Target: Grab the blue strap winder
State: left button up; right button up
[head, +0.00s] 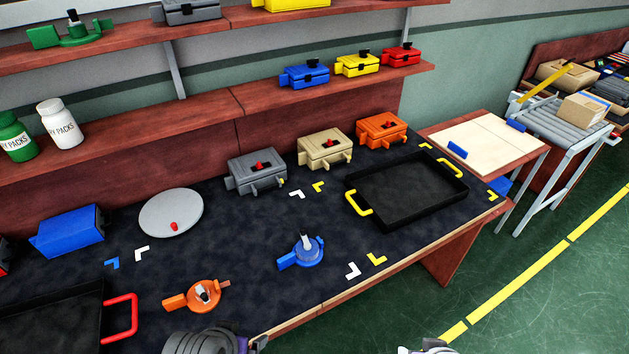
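The blue strap winder (306,251) lies on the dark worktop, right of centre and near the front edge. It has a round blue body, a flat handle pointing left and a grey-white upright knob on top. Nothing touches it. My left gripper (254,346) shows only in part at the bottom edge, in front of and left of the winder. My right gripper (436,346) barely shows at the bottom edge, to the right of the winder and beyond the worktop. The fingers of both are mostly cut off by the frame.
An orange winder (204,294) lies left of the blue one. A black tray with yellow handles (358,200) stands behind right, and a red-handled tray (121,318) at front left. A grey disc (171,212) and several cases, including a grey one (256,170), lie farther back.

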aim_at(312, 257)
jog(key=j+u, duration=0.3)
jog(key=u, duration=0.2)
jog(key=k+j+u, duration=0.1)
jog(key=j+u, duration=0.25)
jog(key=u, duration=0.15)
